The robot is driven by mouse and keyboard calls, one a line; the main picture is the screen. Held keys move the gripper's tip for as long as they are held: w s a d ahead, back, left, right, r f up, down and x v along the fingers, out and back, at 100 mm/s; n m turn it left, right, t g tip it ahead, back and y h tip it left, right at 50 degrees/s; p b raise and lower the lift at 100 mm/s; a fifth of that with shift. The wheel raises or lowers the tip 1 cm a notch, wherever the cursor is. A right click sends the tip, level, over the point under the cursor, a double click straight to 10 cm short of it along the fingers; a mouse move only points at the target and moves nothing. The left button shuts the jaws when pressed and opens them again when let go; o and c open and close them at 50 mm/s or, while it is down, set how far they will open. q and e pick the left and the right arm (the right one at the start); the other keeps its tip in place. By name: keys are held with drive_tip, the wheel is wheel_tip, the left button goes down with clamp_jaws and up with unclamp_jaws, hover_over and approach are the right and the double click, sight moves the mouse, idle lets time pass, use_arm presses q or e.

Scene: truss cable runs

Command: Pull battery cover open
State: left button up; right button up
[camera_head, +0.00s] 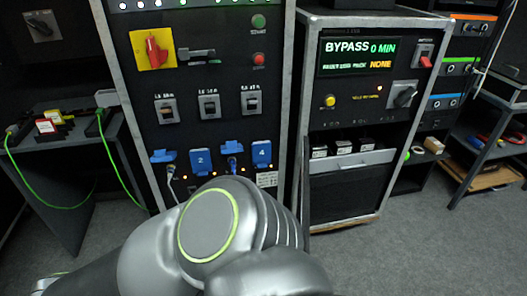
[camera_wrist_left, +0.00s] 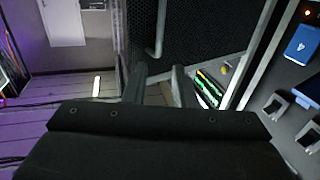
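The likely battery cover (camera_head: 345,190) is a dark panel low on the right cabinet in the head view. A grey bar (camera_head: 352,161) runs along its top, with several black blocks with white labels (camera_head: 342,147) just above and behind it. In the left wrist view, my left gripper (camera_wrist_left: 159,82) has its two dark fingers apart. A thin bent metal bar (camera_wrist_left: 159,30) stands just beyond them, against a black mesh panel (camera_wrist_left: 204,28). I cannot tell whether the bar touches a finger or whether this panel is the cover. My right gripper is in neither view.
My arm covers the lower middle of the head view. The left cabinet (camera_head: 207,80) carries a red rotary switch (camera_head: 153,50), breakers and blue sockets (camera_head: 201,161). A side table (camera_head: 62,135) with green cables stands left. Grey floor (camera_head: 420,240) is clear at right.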

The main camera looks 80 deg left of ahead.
use_arm(q)
drive_tip(key=v, duration=0.4)
drive_tip(key=shift+s+d+b, duration=0.15)
drive_tip(key=shift+s+b, duration=0.15)
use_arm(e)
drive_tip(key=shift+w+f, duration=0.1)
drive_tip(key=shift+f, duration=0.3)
use_arm(q)
drive_tip(key=w+d+f+m+g+h+p, duration=0.1)
drive_tip(key=f+g, duration=0.4)
drive_tip(key=f, duration=0.5)
drive_tip(key=w+d+f+m+g+h+p, duration=0.1)
drive_tip(key=w+d+f+g, duration=0.3)
drive_tip(key=f, duration=0.6)
drive_tip(key=w+d+f+m+g+h+p, duration=0.1)
drive_tip(key=w+d+f+g+h+p, duration=0.1)
drive_tip(key=f+g, duration=0.4)
drive_tip(key=shift+w+d+f+g+h+p, duration=0.3)
drive_tip(key=shift+f+p, duration=0.4)
drive_tip(key=shift+f, duration=1.75)
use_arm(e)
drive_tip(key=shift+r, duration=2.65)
use_arm(q)
drive_tip(key=shift+s, duration=0.1)
